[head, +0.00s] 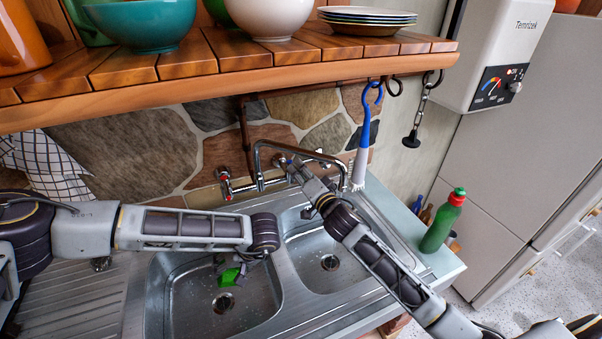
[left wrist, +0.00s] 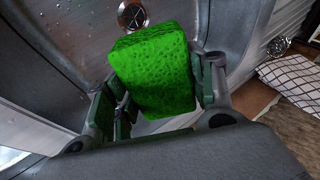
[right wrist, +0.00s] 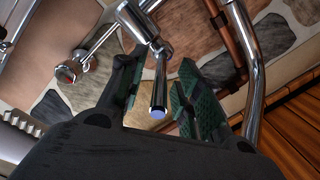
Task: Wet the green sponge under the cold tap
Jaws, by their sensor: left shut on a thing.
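The green sponge (head: 230,277) is held over the left basin (head: 180,308). In the left wrist view the sponge (left wrist: 155,70) sits between the fingers of my left gripper (left wrist: 160,95), which is shut on it. The chrome tap (head: 300,152) is on the wall behind the sink, and no water shows from it. My right gripper (head: 304,182) is at the tap's right handle. In the right wrist view its open fingers (right wrist: 160,82) stand either side of the blue-ended lever (right wrist: 158,112), with visible gaps. The red-ended handle (right wrist: 68,72) is to the left.
A wooden shelf (head: 230,75) with bowls and plates overhangs the sink. A blue brush (head: 367,130) hangs from a hook near the tap spout. A green bottle (head: 442,222) stands right of the right basin (head: 325,262), which looks empty.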

